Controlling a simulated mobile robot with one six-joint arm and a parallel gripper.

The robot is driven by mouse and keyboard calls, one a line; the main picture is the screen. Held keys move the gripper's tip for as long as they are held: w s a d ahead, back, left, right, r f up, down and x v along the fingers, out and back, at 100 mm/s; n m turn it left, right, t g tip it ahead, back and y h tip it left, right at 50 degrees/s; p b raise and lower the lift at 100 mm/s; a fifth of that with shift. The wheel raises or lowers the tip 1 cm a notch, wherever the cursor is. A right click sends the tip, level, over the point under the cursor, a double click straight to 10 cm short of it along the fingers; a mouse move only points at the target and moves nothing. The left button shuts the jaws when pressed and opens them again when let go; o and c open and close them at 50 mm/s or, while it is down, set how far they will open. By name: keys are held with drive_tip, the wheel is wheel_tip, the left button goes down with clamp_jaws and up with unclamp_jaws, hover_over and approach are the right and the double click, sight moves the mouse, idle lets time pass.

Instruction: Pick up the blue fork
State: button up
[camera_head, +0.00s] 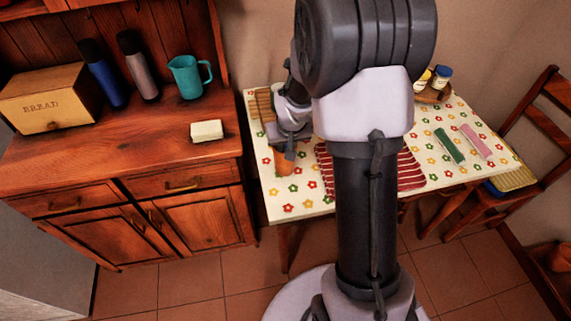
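I cannot make out a blue fork in this view. My arm stands in front of the middle of the table and hides part of it. My gripper (290,152) points down over the left part of the flowered table (305,204). It is just above or in front of an orange-brown object (284,166), perhaps a cup, and I cannot tell whether they touch. The fingertips are small and dark, so whether they are open or shut is unclear.
A red-striped cloth (409,172) lies partly behind my arm. A green item (449,146) and a pink item (475,141) lie to the right, near jars (441,78). A chair (540,125) stands right. The left sideboard (110,160) holds a teal jug (187,77).

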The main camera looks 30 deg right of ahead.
drive_tip(key=shift+r, duration=0.15)
clamp_jaws()
drive_tip(key=shift+s, duration=0.1)
idle(1.1)
